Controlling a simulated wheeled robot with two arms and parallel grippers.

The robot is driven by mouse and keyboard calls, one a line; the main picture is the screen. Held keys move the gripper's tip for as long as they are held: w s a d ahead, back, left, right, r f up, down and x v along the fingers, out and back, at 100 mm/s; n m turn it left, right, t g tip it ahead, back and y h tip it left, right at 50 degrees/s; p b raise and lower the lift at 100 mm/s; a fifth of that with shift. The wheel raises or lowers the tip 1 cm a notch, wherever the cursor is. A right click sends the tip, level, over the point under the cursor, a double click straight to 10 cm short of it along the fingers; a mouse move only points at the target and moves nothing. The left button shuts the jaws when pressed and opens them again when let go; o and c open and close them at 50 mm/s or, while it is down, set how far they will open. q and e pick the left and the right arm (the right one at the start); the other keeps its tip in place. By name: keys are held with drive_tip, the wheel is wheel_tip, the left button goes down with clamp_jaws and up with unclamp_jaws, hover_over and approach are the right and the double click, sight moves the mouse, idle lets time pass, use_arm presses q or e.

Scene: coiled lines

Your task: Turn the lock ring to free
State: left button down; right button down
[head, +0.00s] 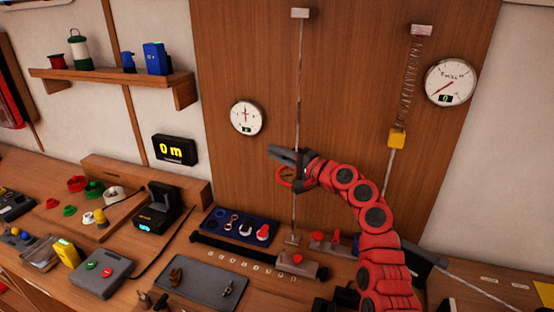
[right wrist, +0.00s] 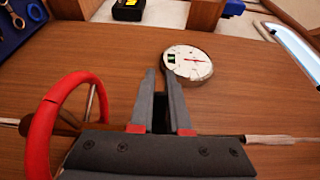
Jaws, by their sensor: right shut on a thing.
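A red handwheel-like ring (head: 286,179) sits on the vertical line (head: 298,90) in front of the wood panel. It also shows large at the left of the right wrist view (right wrist: 48,122). My right gripper (head: 284,154) is at the line just above this red ring, its fingers crossing the line. In the right wrist view its fingers (right wrist: 160,95) are close together beside the red ring, not around its rim. They are shut on a dark part, most likely the lock ring, which they largely hide; its markings cannot be read. My left gripper is not in view.
A round dial (head: 247,117) hangs left of the line. A spring with a yellow block (head: 397,138) and a larger dial (head: 450,82) are to the right. A blue tray (head: 238,226) and a grey tray (head: 200,283) lie on the bench below.

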drive_tip(key=c, duration=0.9)
unclamp_jaws()
drive_tip(key=b+v, duration=0.4)
drive_tip(key=v, duration=1.3)
drive_tip(key=shift+s+d, duration=0.15)
drive_tip(key=shift+d, duration=0.1)
